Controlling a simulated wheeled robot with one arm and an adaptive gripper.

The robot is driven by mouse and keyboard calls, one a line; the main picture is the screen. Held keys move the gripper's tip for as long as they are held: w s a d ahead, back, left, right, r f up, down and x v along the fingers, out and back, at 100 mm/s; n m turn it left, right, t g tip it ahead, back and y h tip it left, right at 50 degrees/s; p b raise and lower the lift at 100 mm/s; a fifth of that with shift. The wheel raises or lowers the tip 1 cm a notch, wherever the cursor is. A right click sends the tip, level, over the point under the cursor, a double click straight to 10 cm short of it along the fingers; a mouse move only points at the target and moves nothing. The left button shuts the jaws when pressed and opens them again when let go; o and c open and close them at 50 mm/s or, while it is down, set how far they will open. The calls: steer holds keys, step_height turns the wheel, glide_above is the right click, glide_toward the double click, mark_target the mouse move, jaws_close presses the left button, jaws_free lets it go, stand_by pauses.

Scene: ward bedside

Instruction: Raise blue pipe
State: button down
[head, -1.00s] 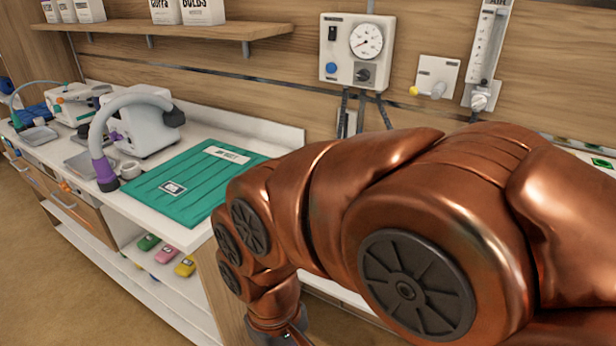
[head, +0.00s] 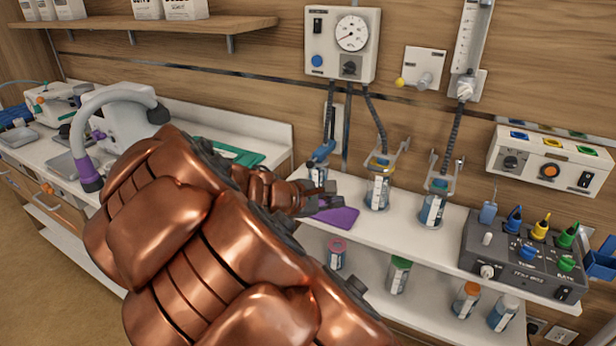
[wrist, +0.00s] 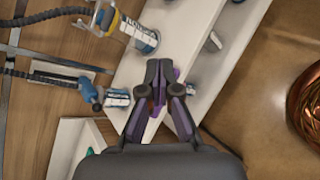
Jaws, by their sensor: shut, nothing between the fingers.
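In the head view a blue elbow-shaped pipe piece (head: 323,152) sits at the end of the leftmost dark hose, above the white shelf. It is the likeliest blue pipe, though other blue parts are in view. In the wrist view a blue fitting (wrist: 88,92) with a white-labelled body lies left of my fingers; it seems to be the same piece. My gripper (head: 330,200) is over the shelf, just below and beside that piece. In the wrist view my gripper (wrist: 160,70) is shut and empty, apart from the fitting.
Two labelled bottles (head: 377,191) (head: 433,207) with hoses stand right of my gripper. A purple pad (head: 336,217) lies on the shelf (head: 400,232) beside it. A grey control box (head: 520,255) with coloured plugs stands farther right. Several bottles are on the lower shelf.

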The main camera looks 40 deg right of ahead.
steer(key=w+d+f+n+t+h, duration=0.1)
steer(key=w+d+f+n+t, duration=0.1)
steer(key=w+f+n, duration=0.3)
steer(key=w+d+f+n+t+h+b, duration=0.1)
steer(key=w+d+f+n+t, duration=0.2)
steer(key=w+f+n, duration=0.3)
steer(key=w+n+t, duration=0.1)
steer(key=w+n, duration=0.4)
steer(key=w, duration=0.3)
steer(key=shift+h, duration=0.3)
steer(key=shift+d, duration=0.15)
steer(key=p+x, duration=0.2)
steer(key=x, duration=0.7)
steer(key=shift+d, duration=0.1)
steer(key=shift+w+r+p, duration=0.15)
steer(key=shift+r+p, duration=0.15)
steer(key=shift+r, duration=0.25)
steer(key=shift+w+r+p, duration=0.15)
steer(key=shift+r+p, duration=0.15)
steer(key=shift+r, duration=0.3)
steer(key=shift+w+r+p, duration=0.1)
steer(key=shift+r+p, duration=0.2)
steer(key=shift+r, duration=0.5)
steer(key=shift+r, duration=0.1)
